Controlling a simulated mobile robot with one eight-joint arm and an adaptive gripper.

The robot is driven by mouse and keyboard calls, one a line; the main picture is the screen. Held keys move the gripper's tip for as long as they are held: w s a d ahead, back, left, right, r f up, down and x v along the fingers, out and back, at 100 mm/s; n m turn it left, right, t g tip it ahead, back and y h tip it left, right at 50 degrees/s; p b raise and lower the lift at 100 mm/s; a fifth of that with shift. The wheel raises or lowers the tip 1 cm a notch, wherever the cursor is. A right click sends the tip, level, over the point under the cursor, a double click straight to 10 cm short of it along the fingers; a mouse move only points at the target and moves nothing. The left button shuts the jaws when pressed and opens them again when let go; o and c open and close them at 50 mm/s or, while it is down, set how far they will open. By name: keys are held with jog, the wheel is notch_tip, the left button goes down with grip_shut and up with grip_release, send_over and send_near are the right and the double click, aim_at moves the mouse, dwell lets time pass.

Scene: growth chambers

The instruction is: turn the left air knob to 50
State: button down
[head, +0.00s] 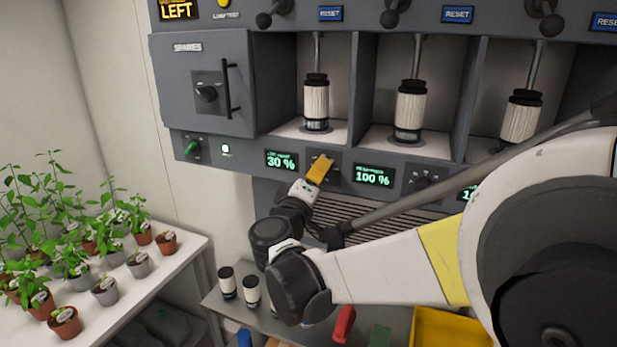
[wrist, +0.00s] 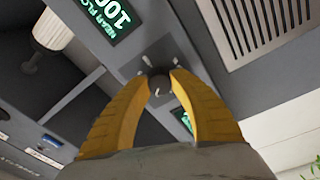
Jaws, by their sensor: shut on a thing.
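The left air knob (wrist: 160,86) is a small dark round knob on the grey panel strip, between two displays. In the wrist view it sits between the yellow fingertips of my gripper (wrist: 161,80), which are closed on its sides. In the head view my gripper (head: 320,166) reaches the panel from below and its fingers hide the knob.
Another dark knob (head: 424,182) is right of the 100 % display. A green knob (head: 193,147) and a lit button (head: 226,148) are at the far left. A vent grille (head: 350,217) lies below. Potted plants stand on a white table (head: 185,262) at left.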

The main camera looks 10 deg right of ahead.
jog(key=m, duration=0.3)
jog(key=m+b, duration=0.1)
jog(key=m, duration=0.2)
jog(key=shift+f+m+g+h, duration=0.1)
jog(key=shift+m+g+h, duration=0.2)
jog(key=shift+h, duration=0.1)
dwell(0.3)
jog(key=c, duration=1.1)
grip_release()
jog(key=shift+o, duration=0.2)
jog(key=v, duration=1.2)
